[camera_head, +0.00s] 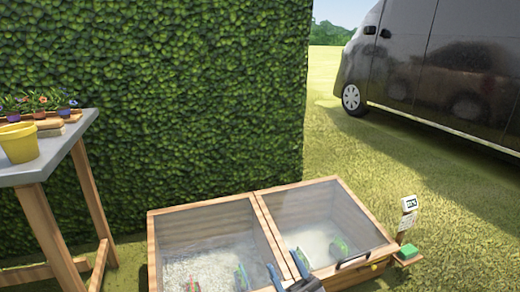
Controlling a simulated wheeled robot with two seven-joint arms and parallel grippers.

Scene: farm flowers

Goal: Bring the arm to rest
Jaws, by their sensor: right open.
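My right gripper (287,267) shows at the bottom edge of the head view, a little right of centre. Its two bluish fingers are apart with nothing seen between them. It appears in front of the wooden cold frame (262,222), near its middle divider; I cannot tell how high it is or whether it touches. The rest of the right arm is cut off below the picture. My left gripper is not in view.
The cold frame has two clear-covered bays with small packets inside and a dark handle (352,262) at right. A green block (407,252) sits on a side shelf by a small sign. A table (45,165) with a yellow pot (19,143) stands left. A hedge is behind; a van (440,65) stands far right.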

